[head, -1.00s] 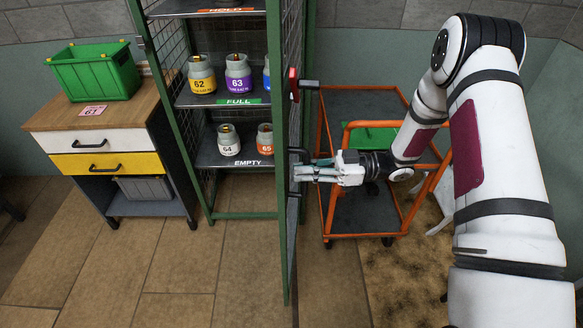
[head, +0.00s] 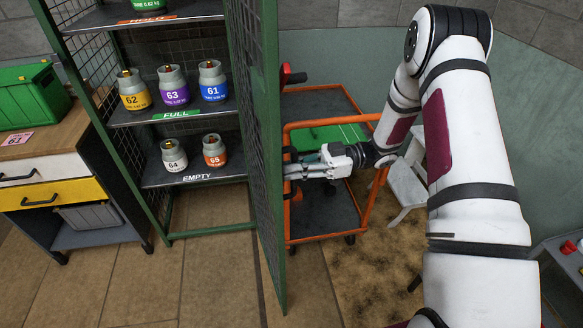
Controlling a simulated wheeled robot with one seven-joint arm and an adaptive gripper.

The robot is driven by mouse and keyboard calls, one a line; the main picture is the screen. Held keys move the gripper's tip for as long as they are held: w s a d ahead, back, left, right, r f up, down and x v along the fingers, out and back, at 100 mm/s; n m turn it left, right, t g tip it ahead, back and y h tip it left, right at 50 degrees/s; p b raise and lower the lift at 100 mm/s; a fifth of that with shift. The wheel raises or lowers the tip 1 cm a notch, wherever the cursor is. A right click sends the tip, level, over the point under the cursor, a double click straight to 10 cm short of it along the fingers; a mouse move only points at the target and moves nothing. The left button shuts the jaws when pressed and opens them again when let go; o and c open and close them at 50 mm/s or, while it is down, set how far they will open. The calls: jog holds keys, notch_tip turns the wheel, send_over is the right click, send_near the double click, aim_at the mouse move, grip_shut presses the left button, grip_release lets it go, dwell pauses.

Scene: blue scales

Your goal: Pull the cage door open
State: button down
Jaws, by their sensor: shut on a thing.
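The green-framed mesh cage door (head: 256,130) stands swung out toward me, seen at a steep angle. The cage behind it is open to view at the left. My gripper (head: 302,170) is at the door's right-hand face, about mid-height, shut on the door's dark handle (head: 288,153). The fingers hide part of the handle. Inside the cage, gas canisters stand upright: yellow 62 (head: 132,90), purple 63 (head: 173,86) and blue 61 (head: 212,82) on the FULL shelf, with 64 (head: 174,155) and orange 65 (head: 214,150) on the EMPTY shelf.
An orange-framed cart (head: 330,107) stands close behind and right of my gripper. A wooden-topped cabinet (head: 52,165) with a green crate (head: 33,97) is at the left. Floor in front of the cage is clear.

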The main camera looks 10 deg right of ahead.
jog(key=c, duration=1.6)
grip_release()
jog(key=d, duration=1.2)
jog(key=shift+w, duration=0.2)
